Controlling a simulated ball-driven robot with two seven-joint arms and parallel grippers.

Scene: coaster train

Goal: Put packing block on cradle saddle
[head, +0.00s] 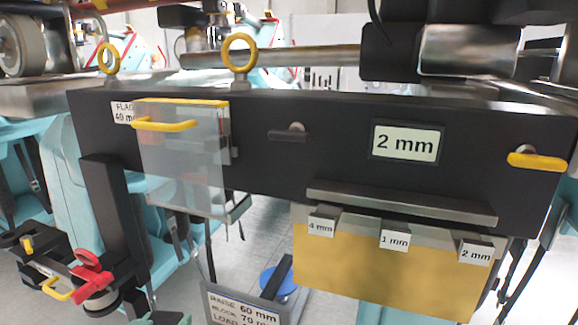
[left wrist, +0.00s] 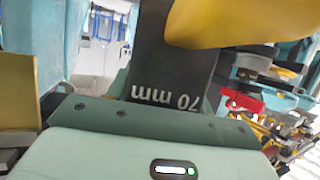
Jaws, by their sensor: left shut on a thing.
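My left gripper (left wrist: 150,135) fills the bottom of the left wrist view, with its green body and dark green jaw plate. It is shut on a dark grey packing block (left wrist: 175,60) marked "70 mm", whose lettering appears upside down there. In the head view only a small dark green part of my left gripper (head: 165,318) shows at the bottom edge. I cannot make out the block clearly there among the dark parts. I cannot pick out the cradle saddle with certainty. My right gripper is not in view.
A long black beam (head: 270,150) with a "2 mm" display crosses the head view. A clear flag plate (head: 185,165) and a yellow panel (head: 390,270) hang from it. A red clamp handle (head: 90,272) is at lower left. A sign (head: 240,308) reads "BLOCK 70 mm", beside a blue disc (head: 280,282).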

